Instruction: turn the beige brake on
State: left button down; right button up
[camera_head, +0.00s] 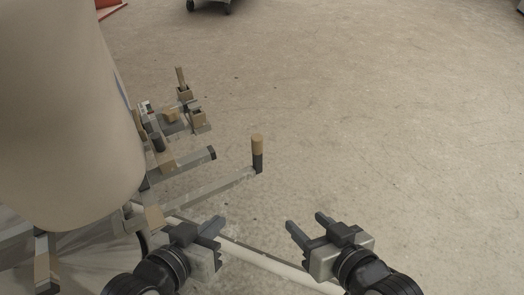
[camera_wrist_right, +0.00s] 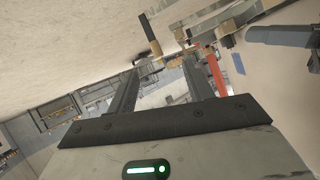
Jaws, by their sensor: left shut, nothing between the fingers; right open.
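A crank-like arm with an upright handle, beige on top and black below (camera_head: 257,145), reaches out from the machine in the head view. A smaller beige-topped lever (camera_head: 180,77) stands among brackets further back. I cannot tell which of these is the beige brake. My left gripper (camera_head: 215,236) is shut and empty, below and left of the larger handle in the picture. My right gripper (camera_head: 305,224) is open and empty, below and right of it, apart from it. In the right wrist view a beige-and-black handle (camera_wrist_right: 148,30) shows beyond my open fingers.
A large beige drum (camera_head: 65,110) fills the left of the head view, over a grey metal frame (camera_head: 205,188). A pale bar (camera_head: 270,262) runs low in front, near both grippers. A wheeled thing (camera_head: 210,4) stands far back. The floor at right is clear.

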aim_at(257, 139)
jog(key=z, duration=1.6)
jog(key=i, duration=0.75)
jog(key=u, duration=2.85)
